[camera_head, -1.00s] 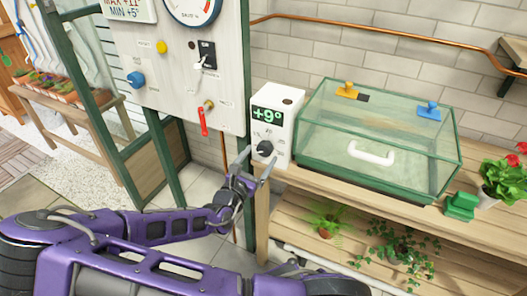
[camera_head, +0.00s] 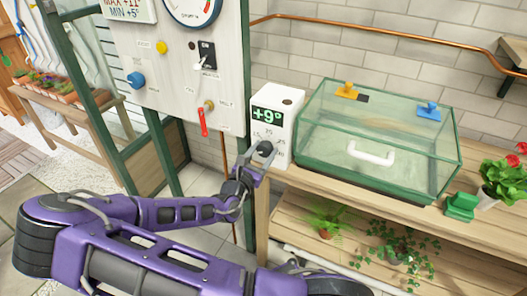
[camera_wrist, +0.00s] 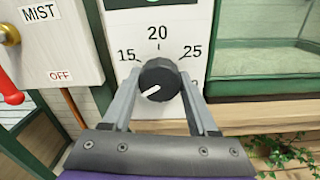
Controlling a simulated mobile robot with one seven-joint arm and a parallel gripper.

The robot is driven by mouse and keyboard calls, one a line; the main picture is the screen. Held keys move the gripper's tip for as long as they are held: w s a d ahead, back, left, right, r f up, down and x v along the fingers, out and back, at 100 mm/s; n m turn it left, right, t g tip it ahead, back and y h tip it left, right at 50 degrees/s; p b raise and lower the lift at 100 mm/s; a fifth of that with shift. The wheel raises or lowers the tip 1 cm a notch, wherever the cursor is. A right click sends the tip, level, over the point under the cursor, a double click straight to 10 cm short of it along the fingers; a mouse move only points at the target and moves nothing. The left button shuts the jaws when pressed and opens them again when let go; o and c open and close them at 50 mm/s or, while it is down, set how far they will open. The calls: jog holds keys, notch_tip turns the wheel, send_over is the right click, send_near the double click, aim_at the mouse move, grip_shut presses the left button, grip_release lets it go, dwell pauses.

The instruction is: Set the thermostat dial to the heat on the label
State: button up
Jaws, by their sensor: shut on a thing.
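The thermostat (camera_head: 283,112) is a white box with a green "+9°" display, standing at the left end of the wooden bench. Its black dial (camera_head: 265,148) is on the front face. In the wrist view the dial (camera_wrist: 160,72) has a white pointer line aimed to the lower left, below the 15 mark. The marks 15, 20 and 25 show around it; a further one at the right is partly hidden. My gripper (camera_head: 257,163) is shut on the dial, one finger on each side, as the wrist view (camera_wrist: 160,82) shows. A sign (camera_head: 128,10) reads MAX +11, MIN +5.
A green-framed glass case (camera_head: 385,125) stands just right of the thermostat. A white panel (camera_head: 165,75) with a red lever (camera_head: 203,122) and a blue knob (camera_head: 136,79) stands to the left. Potted plants sit on the lower shelf (camera_head: 290,225).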

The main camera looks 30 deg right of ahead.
jog(key=shift+c, duration=1.1)
